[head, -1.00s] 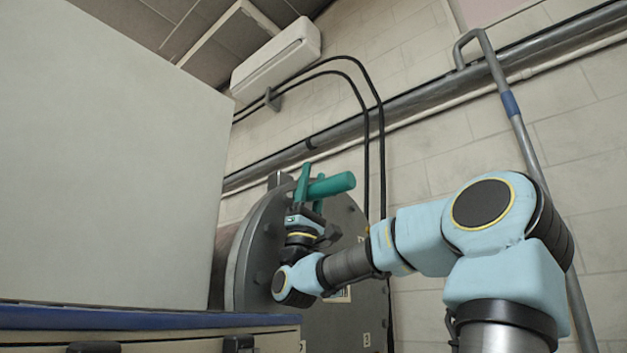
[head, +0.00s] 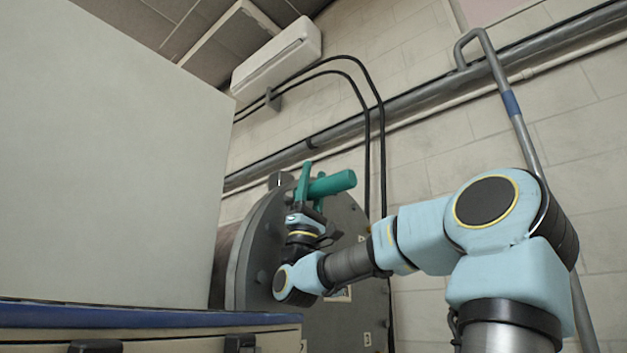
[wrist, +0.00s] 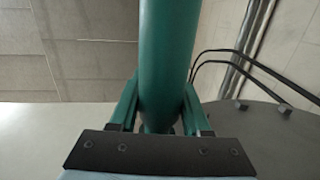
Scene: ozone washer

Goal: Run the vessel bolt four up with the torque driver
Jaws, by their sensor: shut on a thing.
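My gripper (head: 306,205) is shut on the green torque driver (head: 330,184), in front of the upper part of the grey round vessel flange (head: 345,215) in the head view. The driver's thick body points up and to the right. In the wrist view the driver (wrist: 167,60) rises between my two fingers (wrist: 160,120), and the dark flange (wrist: 268,130) with bolt heads (wrist: 284,109) along its edge is at right. I cannot tell which bolt is number four or whether the driver's tip touches one; the tip is hidden.
A large pale panel (head: 110,150) fills the left, above a bench with a blue edge (head: 150,317). Black cables (head: 367,130) hang in front of the brick wall behind the vessel. A grey pipe (head: 430,88) crosses the wall.

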